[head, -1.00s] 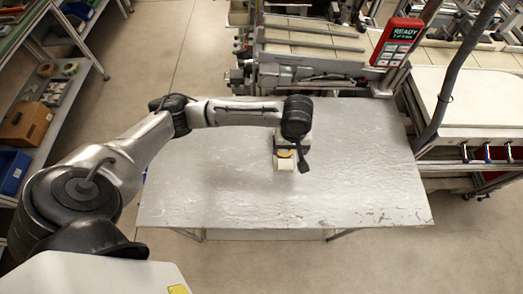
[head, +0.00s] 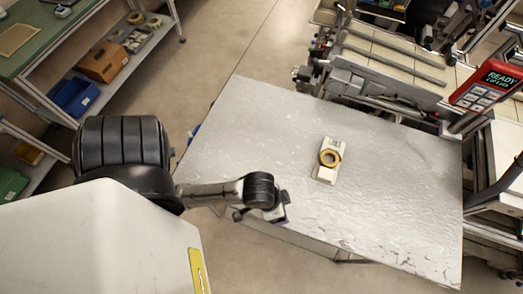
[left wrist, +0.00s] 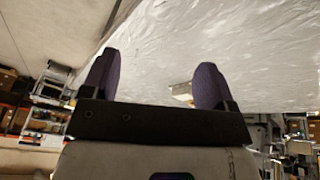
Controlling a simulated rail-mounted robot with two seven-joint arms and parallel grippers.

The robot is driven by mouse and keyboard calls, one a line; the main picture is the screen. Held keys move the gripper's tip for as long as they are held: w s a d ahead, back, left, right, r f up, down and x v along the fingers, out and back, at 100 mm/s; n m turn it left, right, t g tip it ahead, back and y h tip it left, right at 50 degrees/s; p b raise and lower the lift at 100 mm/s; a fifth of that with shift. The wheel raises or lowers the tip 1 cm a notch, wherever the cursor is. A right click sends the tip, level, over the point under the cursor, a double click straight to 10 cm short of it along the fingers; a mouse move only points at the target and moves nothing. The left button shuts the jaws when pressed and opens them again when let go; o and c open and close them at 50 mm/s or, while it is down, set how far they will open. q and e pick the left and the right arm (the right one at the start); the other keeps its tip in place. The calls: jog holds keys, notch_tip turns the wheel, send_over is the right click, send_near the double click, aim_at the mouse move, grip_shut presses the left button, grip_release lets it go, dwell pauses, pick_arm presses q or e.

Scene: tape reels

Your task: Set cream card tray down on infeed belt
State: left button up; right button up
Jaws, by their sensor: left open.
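The cream card tray (head: 325,175) lies flat on the grey, wrinkled-looking table top, right of its middle in the head view. A tan tape ring (head: 322,159) rests on the tray. My left gripper (head: 282,213) is over the table's near left edge, apart from the tray. In the left wrist view its two dark purple fingers (left wrist: 155,78) are spread with nothing between them. A small pale patch beside the right finger there is perhaps the tray, partly hidden. My right gripper is not in view.
The grey table (head: 265,130) is otherwise bare. A machine with pale belt-like lanes (head: 400,62) stands behind it at upper right. A red display (head: 485,84) reading READY stands at the right. Shelves with a blue bin (head: 74,96) and brown box (head: 104,62) are at the left.

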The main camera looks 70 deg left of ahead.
pick_arm(q)
jog(key=shift+o, duration=0.8)
jog(key=shift+m+y, duration=0.4)
jog(key=shift+y, duration=0.2)
jog(key=s+a, duration=0.1)
jog(key=s, duration=0.1)
jog(key=s+a, duration=0.1)
jog(key=shift+s+a, duration=0.3)
jog(key=shift+s, duration=0.1)
jog(key=shift+o, duration=1.1)
jog(key=shift+s+a, duration=0.2)
